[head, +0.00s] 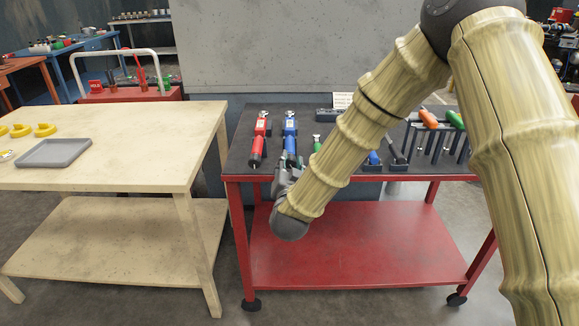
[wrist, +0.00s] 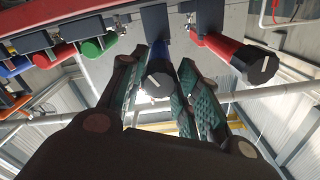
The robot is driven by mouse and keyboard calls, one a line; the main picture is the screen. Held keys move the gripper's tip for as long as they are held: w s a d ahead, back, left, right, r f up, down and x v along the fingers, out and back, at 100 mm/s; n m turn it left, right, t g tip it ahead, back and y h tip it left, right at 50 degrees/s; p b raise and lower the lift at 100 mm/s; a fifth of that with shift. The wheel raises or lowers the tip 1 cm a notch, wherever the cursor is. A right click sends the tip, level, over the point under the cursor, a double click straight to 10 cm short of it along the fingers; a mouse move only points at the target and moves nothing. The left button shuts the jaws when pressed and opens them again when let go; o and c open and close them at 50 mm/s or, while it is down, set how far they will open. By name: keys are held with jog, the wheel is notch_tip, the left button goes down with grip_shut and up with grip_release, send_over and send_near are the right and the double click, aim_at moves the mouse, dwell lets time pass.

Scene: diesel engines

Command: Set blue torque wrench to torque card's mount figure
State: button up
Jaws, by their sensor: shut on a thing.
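The blue torque wrench (head: 290,128) lies on the dark top of the red cart, its handle end toward the front edge. My gripper (head: 287,168) is at that front end. In the wrist view my gripper (wrist: 160,85) has its green-padded fingers on both sides of the wrench's black end knob (wrist: 158,84), which bears a pale mark; the blue handle shows behind it. Its setting cannot be read. A white card (head: 342,100), perhaps the torque card, stands at the back of the cart; its writing is too small to read.
A red torque wrench (head: 260,138) lies close to the left; its black knob (wrist: 257,66) shows in the wrist view. A green-handled tool (head: 317,143) is to the right, with racked screwdrivers (head: 428,118) beyond. A wooden table (head: 130,130) with a grey tray (head: 55,152) stands left.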

jog(key=o, duration=1)
jog(key=shift+s, duration=0.1)
jog(key=s, duration=1.2)
jog(key=shift+f, duration=0.15)
